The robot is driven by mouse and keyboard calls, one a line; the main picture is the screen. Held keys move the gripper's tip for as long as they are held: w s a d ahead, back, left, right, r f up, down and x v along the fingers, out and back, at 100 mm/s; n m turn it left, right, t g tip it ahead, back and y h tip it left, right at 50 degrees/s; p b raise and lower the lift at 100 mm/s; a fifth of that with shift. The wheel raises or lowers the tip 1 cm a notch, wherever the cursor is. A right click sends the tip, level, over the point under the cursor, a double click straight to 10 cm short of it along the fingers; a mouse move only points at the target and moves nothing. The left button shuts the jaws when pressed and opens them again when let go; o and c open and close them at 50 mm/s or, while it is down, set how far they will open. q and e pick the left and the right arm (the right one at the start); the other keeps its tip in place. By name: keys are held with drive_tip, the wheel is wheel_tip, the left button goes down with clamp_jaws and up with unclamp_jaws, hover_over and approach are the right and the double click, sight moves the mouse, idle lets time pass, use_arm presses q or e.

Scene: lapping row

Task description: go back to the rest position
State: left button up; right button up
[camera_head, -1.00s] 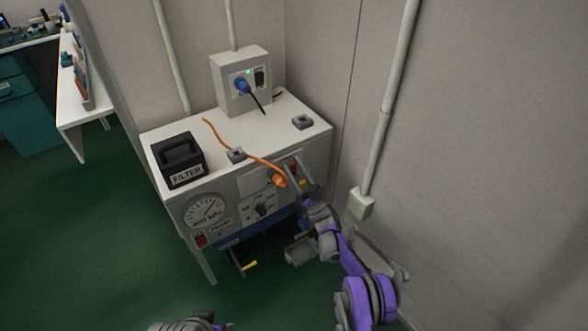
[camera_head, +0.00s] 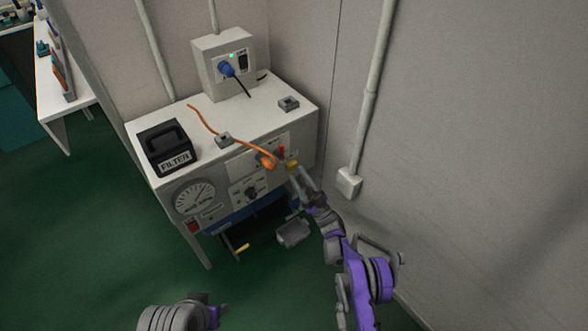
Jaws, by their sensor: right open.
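My right gripper (camera_head: 301,175) is open and empty, in front of the right end of the machine's front panel. Its fingers point up toward a yellow part (camera_head: 292,165) and a red part (camera_head: 282,152); I cannot tell whether they touch anything. The orange plug end (camera_head: 266,160) of an orange cable hangs over the panel's top edge, left of the fingers and apart from them. My right arm comes in from the lower right. Part of my left arm shows at the bottom edge; its gripper is out of view.
The white machine bench (camera_head: 225,125) carries a black FILTER box (camera_head: 166,148), a grey socket box (camera_head: 225,65) with a blue plug, and small grey blocks (camera_head: 288,103). A wall with a conduit box (camera_head: 348,183) stands close at right. Green floor (camera_head: 90,240) is free at left.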

idle(0.5)
drive_tip(key=w+d+r+m+t+h, duration=0.1)
drive_tip(key=w+d+r+m+h, duration=0.3)
drive_tip(key=r+h, duration=0.4)
drive_tip(key=w+d+r+m+t+h, duration=0.1)
drive_tip(key=w+d+r+m+h, duration=0.35)
drive_tip(key=r+h, duration=0.3)
drive_tip(key=s+d+r+m+g+h, duration=0.2)
drive_tip(key=s+d+r+g+h, duration=0.15)
drive_tip(key=s, duration=0.25)
drive_tip(key=s+d+f+g, duration=0.1)
drive_tip(key=s+f+g, duration=0.25)
drive_tip(key=s, duration=1.15)
drive_tip(key=s+d+f+g+h, duration=0.1)
drive_tip(key=s+f+g, duration=0.3)
drive_tip(key=s, duration=1.2)
drive_tip(key=s+d+f+g, duration=0.1)
drive_tip(key=s+f+g, duration=0.3)
drive_tip(key=s, duration=1.1)
use_arm(q)
wheel_tip(320, 180, up, 28)
drive_tip(key=t+p, duration=0.1)
drive_tip(key=p, duration=2.3)
drive_tip(key=shift+w+p, duration=0.35)
drive_tip(key=shift+w, duration=0.05)
use_arm(e)
wheel_tip(320, 180, up, 29)
drive_tip(key=w, duration=0.1)
drive_tip(key=shift+w+d+n, duration=0.15)
drive_tip(key=shift+n, duration=0.2)
